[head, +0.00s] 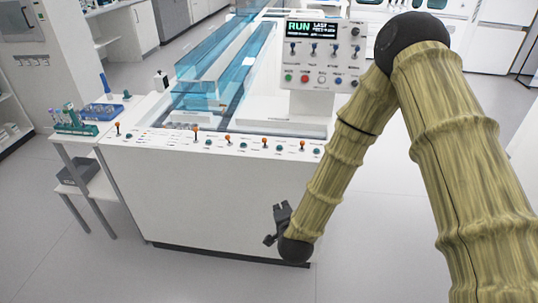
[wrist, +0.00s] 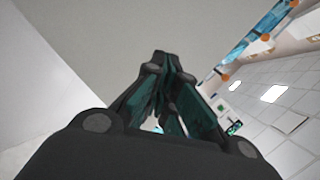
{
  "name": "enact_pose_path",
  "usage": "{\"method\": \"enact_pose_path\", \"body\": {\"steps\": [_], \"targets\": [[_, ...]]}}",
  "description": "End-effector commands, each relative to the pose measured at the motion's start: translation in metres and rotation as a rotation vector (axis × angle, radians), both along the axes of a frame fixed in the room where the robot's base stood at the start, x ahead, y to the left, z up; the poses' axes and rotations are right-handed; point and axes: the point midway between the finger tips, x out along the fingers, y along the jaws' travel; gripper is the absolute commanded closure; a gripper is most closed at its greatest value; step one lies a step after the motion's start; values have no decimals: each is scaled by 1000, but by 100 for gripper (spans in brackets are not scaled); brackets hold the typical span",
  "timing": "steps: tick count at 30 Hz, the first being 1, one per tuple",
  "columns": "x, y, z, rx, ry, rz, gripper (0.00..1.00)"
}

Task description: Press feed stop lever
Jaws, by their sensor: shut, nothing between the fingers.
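Several orange-knobbed levers stand in a row along the front top edge of the white machine (head: 215,195), among them one at the left end (head: 117,126), one left of the middle (head: 196,130) and one at the right (head: 302,144). Their labels are too small to read, so I cannot tell which is the feed stop lever. My gripper (head: 281,209) is low in front of the machine's front panel, below the lever row and apart from it. In the wrist view its dark fingers (wrist: 160,62) meet at the tips, shut and empty. Orange knobs (wrist: 265,37) show there at upper right.
A control panel (head: 321,52) with a RUN display, switches and buttons stands above the machine's right side. Blue transparent tracks (head: 222,60) run back from the machine. A small side table with tube racks (head: 75,125) stands at left. Floor in front is clear.

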Motion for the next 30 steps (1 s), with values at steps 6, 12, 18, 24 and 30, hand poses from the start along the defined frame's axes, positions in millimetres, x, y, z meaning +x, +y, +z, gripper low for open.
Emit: {"method": "enact_pose_path", "body": {"steps": [6, 12, 18, 24, 30], "targets": [[52, 28, 69, 248, -213, -137, 100], [66, 36, 98, 343, -286, -179, 100], [67, 36, 101, 350, -291, -182, 100], [68, 36, 100, 348, -289, -181, 100], [84, 36, 98, 347, -291, -181, 100]]}}
